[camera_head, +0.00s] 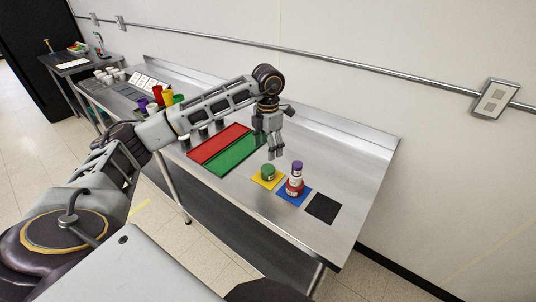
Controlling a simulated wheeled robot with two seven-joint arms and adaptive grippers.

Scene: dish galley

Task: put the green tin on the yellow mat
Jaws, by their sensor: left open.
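The green tin (267,172) stands upright on the yellow mat (267,184), with the mat's edges showing around it. My left gripper (275,156) is open and empty, pointing down just above and behind the green tin, apart from it as far as I can see. My right gripper is not in view.
A black mat (322,208) is bare. Red (218,142) and green (226,156) panels lie left. Colored cups (168,97) stand farther back.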

